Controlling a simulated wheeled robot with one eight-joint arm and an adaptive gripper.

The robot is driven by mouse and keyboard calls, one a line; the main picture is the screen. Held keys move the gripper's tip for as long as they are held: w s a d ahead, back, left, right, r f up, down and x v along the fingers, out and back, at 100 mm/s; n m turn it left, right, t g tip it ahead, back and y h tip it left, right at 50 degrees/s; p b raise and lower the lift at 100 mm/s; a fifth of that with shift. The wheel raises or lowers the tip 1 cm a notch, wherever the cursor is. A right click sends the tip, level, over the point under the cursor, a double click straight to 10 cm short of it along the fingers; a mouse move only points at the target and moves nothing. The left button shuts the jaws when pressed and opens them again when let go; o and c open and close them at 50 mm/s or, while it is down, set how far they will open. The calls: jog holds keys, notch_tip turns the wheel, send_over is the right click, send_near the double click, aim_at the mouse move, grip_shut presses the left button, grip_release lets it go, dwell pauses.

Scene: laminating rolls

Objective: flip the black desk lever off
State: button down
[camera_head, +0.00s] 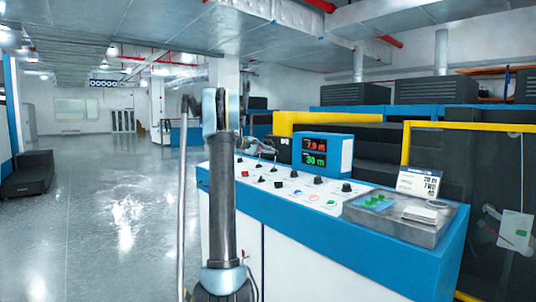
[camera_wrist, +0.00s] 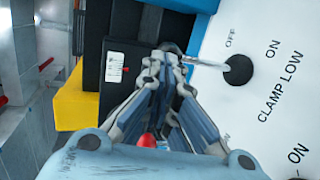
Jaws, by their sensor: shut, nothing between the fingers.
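A black lever base (camera_wrist: 238,70) stands on the white panel in the wrist view, beside the words OFF, ON and CLAMP LOW. A thin metal shaft (camera_wrist: 205,63) runs left from it to my fingertips. My gripper (camera_wrist: 168,58) is shut, with its fingertips close to the shaft's end; I cannot tell whether they touch it. In the head view my gripper (camera_head: 262,148) is over the far left end of the control desk (camera_head: 330,222). There the lever cannot be made out clearly.
Several black knobs and coloured buttons line the desk top. A display box (camera_head: 325,153) with red and green digits stands behind them. A grey tray (camera_head: 365,213) with small items is at the right end. A yellow frame (camera_head: 330,118) runs behind. Open floor (camera_head: 110,220) lies left.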

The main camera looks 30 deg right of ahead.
jog(key=v, duration=1.4)
jog(key=shift+w+r, duration=0.15)
jog(key=shift+r, duration=0.25)
jog(key=shift+d, duration=0.1)
jog(key=s+a+f+y, duration=0.5)
jog(key=s+a+f, duration=0.6)
jog(key=s, duration=0.5)
jog(key=s+a+f+t+y, duration=0.1)
jog(key=s+a+f+y, duration=0.4)
jog(key=s+a+f, duration=0.7)
jog(key=s+a+f+y, duration=0.4)
jog(key=s+a+f, duration=0.8)
jog(key=s, duration=1)
jog(key=shift+s+a+f+t+y, duration=0.2)
jog(key=shift+a+f+t+y, duration=0.1)
jog(key=shift+a+y, duration=0.15)
